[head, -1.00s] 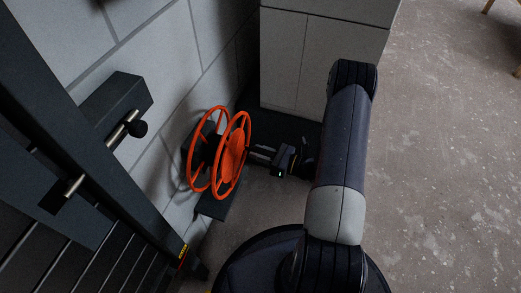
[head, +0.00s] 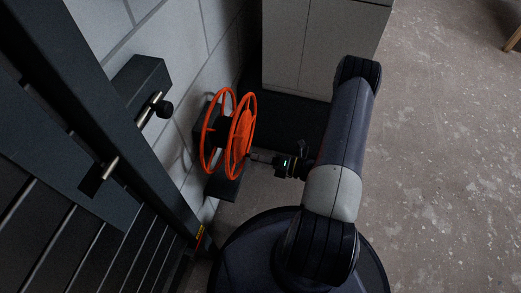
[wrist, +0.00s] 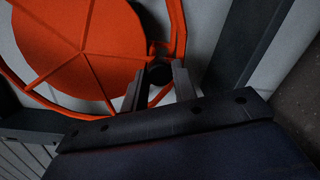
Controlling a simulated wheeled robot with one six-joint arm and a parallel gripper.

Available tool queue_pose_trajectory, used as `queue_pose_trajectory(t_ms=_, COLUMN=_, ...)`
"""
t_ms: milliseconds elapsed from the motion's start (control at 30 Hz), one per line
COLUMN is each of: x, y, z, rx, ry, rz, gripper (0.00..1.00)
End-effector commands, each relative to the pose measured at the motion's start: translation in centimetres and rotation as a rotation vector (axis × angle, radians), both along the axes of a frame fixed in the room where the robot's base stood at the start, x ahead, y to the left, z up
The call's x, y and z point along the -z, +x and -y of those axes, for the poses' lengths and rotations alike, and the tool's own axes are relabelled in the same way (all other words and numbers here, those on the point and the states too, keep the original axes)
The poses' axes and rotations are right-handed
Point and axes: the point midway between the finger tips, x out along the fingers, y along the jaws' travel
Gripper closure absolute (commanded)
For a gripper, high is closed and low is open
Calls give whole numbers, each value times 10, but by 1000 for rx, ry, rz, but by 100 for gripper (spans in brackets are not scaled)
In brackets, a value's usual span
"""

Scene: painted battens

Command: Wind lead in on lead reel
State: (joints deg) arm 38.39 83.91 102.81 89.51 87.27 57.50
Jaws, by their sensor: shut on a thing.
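The lead reel (head: 243,132) is orange, with two spoked rims and a solid disc, on a dark mount by the block wall. In the wrist view its disc (wrist: 85,45) and outer rim fill the upper left. My gripper (head: 258,158) reaches the reel from the right, at the lower part of its near face. In the wrist view my gripper (wrist: 159,82) has its two fingers on either side of a small dark knob (wrist: 159,72) near the reel's rim, and is shut on it. I cannot make out the lead itself.
A dark gate or slatted frame with a bolt (head: 149,108) stands at the left. A pale cabinet (head: 320,45) stands behind the reel. Bare concrete floor (head: 440,150) lies open to the right.

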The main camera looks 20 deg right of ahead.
Motion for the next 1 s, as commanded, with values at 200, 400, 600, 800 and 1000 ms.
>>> queue_pose_trajectory(t_ms=200, x=-4, y=-17, z=-12, rx=2, ry=123, rz=-171, gripper=100)
queue_pose_trajectory(t_ms=400, x=-10, y=-31, z=-22, rx=1, ry=228, rz=-317, gripper=100)
queue_pose_trajectory(t_ms=600, x=-16, y=-41, z=-30, rx=1, ry=315, rz=-437, gripper=100)
queue_pose_trajectory(t_ms=800, x=-22, y=-48, z=-35, rx=1, ry=376, rz=-522, gripper=100)
queue_pose_trajectory(t_ms=1000, x=-24, y=-51, z=-37, rx=2, ry=409, rz=-568, gripper=100)
